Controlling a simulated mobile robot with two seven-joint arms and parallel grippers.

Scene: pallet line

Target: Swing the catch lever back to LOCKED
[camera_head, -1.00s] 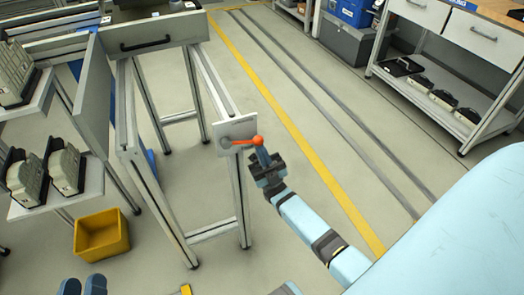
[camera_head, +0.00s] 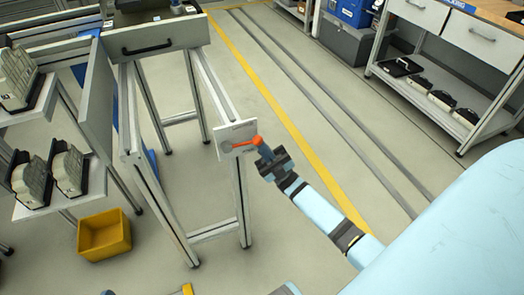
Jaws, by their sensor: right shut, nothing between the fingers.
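The catch lever (camera_head: 243,143) is a short orange-red arm with a round knob at its outer end. It pivots on a grey hub on a pale plate (camera_head: 234,131) at the near end of the metal frame. It points right, nearly level. My right gripper (camera_head: 264,150) is shut, with its fingertips at the knob end of the lever. I cannot tell whether they touch it. Any lettering on the plate is too small to read.
The frame (camera_head: 215,83) carries a drawer front with a black handle. A yellow bin (camera_head: 104,236) sits on the floor at left. Shelves with grey parts (camera_head: 68,171) stand at far left. Floor right of the frame is clear up to a workbench (camera_head: 440,95).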

